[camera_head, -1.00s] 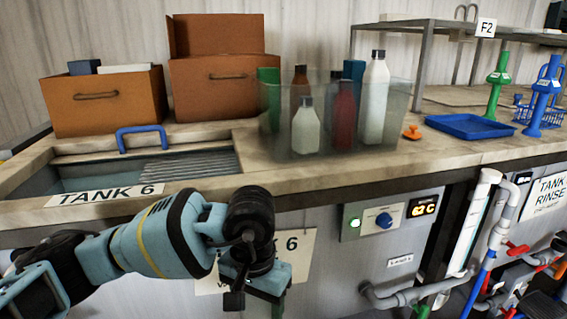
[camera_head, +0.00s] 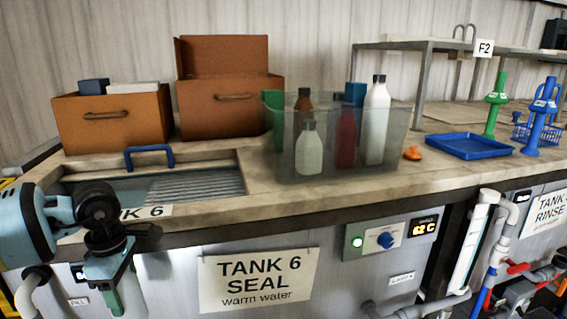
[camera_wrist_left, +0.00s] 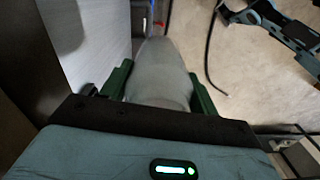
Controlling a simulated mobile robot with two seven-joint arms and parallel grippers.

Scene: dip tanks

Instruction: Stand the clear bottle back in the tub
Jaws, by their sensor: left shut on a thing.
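My left gripper (camera_head: 118,290) is low at the left of the head view, in front of the tank cabinet and below the counter edge. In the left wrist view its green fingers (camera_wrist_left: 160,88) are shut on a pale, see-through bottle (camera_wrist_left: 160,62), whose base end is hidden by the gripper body. The tub (camera_head: 398,130) is a see-through box on the counter, to the right of and above my left gripper. Inside it stand a small whitish bottle, a tall white bottle, a brown one, a red one, and green and blue items.
The sunken tank (camera_head: 100,185) with a blue handle (camera_head: 149,150) lies left of the tub. Brown boxes (camera_head: 112,125) stand behind it. An orange stopper (camera_head: 412,153) and a blue tray (camera_head: 469,146) are right of the tub. Pipes (camera_head: 480,240) run down the front at right.

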